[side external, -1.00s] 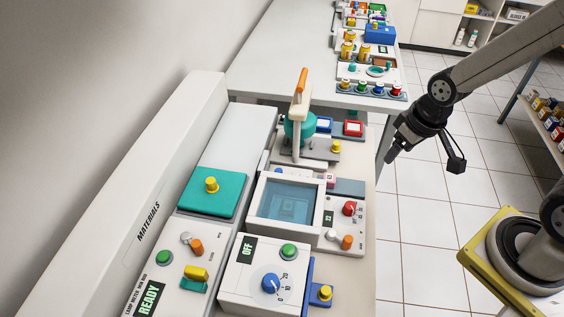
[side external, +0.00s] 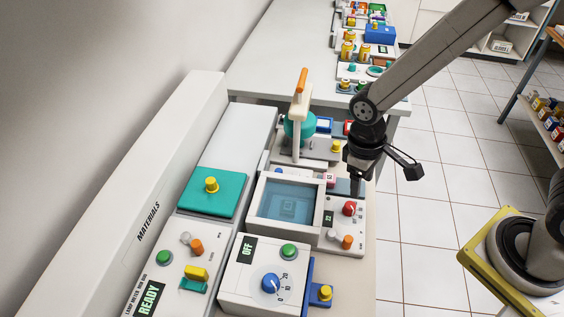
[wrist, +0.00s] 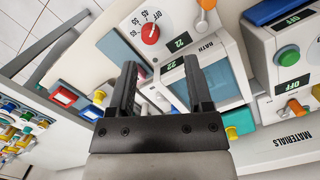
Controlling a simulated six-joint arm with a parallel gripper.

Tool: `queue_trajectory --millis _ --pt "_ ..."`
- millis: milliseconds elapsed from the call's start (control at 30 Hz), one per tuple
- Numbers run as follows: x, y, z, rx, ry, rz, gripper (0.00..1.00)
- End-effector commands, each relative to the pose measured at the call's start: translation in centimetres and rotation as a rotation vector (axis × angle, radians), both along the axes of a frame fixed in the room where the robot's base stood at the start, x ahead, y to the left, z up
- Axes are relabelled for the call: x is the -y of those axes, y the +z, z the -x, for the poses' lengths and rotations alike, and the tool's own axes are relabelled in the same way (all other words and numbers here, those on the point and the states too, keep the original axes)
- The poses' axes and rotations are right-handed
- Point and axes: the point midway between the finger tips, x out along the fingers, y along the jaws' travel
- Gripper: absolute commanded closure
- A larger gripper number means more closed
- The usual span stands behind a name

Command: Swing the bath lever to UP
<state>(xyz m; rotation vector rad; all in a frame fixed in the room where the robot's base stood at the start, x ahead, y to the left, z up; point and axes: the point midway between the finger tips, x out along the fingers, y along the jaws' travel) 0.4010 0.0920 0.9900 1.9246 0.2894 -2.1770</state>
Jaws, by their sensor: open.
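The bath unit (side external: 327,222) is a white box with a blue-tinted window, a red dial (side external: 349,208) and a small lever with an orange knob (side external: 347,242) beside a grey pivot, on its front right panel. In the wrist view the BATH label (wrist: 207,47) shows, with the orange lever knob (wrist: 206,4) cut by the top edge. My gripper (side external: 356,188) points down above the far right of the bath unit, behind the red dial and apart from the lever. Its jaws (wrist: 161,66) are open and empty.
A box with an OFF display, green button and blue dial (side external: 269,283) stands in front of the bath. A press with an upright orange-tipped handle (side external: 301,82) stands behind it. The lamp box (side external: 176,281) is at left.

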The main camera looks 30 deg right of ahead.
Motion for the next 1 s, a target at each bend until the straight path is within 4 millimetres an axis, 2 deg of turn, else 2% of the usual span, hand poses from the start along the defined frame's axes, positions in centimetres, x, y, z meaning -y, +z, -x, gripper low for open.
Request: queue_trajectory --millis 33,200,400,767,1000 --pt "-1.3 -0.7 0.2 -0.043 0.042 0.014 0.35" --pt "-4.6 -2.5 1.1 -0.159 0.146 0.063 0.35" --pt "-6.6 -3.7 2.0 -0.235 0.214 0.102 0.35" --pt "-6.9 -4.1 2.2 -0.250 0.226 0.110 0.35" --pt "-6.5 -5.7 2.8 -0.251 0.225 0.111 0.35"
